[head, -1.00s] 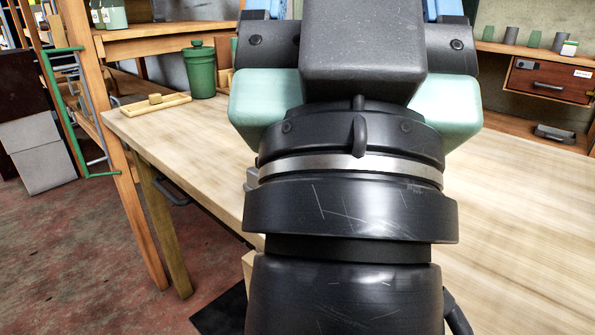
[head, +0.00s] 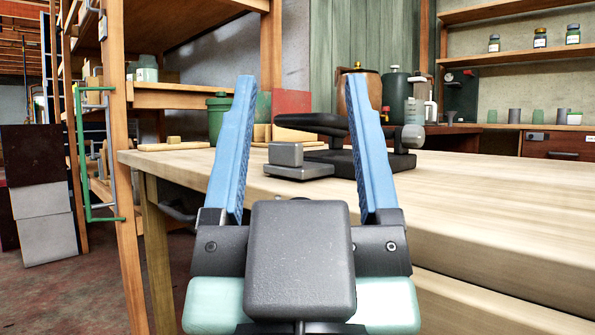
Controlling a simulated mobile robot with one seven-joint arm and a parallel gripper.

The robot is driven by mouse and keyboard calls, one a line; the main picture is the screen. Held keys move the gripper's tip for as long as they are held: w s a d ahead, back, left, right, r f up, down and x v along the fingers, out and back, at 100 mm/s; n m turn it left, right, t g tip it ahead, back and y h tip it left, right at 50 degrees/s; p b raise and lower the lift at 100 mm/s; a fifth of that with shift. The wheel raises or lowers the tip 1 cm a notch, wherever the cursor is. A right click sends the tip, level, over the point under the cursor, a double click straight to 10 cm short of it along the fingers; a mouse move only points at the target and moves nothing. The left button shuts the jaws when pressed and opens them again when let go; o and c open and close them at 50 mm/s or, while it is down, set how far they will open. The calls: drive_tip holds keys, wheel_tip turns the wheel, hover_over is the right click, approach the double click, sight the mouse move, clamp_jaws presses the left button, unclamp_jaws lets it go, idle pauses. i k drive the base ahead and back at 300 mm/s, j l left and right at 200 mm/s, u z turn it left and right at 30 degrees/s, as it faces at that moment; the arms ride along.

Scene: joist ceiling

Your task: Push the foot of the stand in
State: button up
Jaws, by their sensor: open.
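A low dark stand (head: 378,163) sits on the wooden workbench, beyond my gripper, with a flat black base and a black arm-like top part. At its left front is a grey block on a flat grey plate (head: 298,171), which looks like its foot; I cannot tell how it joins the stand. My gripper (head: 300,80) is open and empty, its two blue fingers pointing up and away. The foot shows between the fingers, farther off, and no contact is visible. The right finger hides part of the stand.
The workbench (head: 480,205) is clear to the right. A green canister (head: 218,117) and a small wooden tray (head: 172,146) stand at its back left. A copper-brown vessel, a dark green canister (head: 396,95) and a clear container are behind the stand. Wooden shelving posts rise at left.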

sight(285, 159)
drive_tip(key=j+z, duration=0.35)
drive_tip(key=j, duration=0.2)
drive_tip(key=j+z, duration=0.35)
drive_tip(key=j, duration=0.2)
drive_tip(key=j+z, duration=0.35)
drive_tip(key=j, duration=0.15)
drive_tip(key=k+j+z, duration=0.1)
drive_tip(key=j+z, duration=0.35)
drive_tip(key=j, duration=0.4)
drive_tip(key=i+j+z, duration=0.25)
drive_tip(key=j, duration=0.15)
drive_tip(key=j+z, duration=0.25)
drive_tip(key=j, duration=0.15)
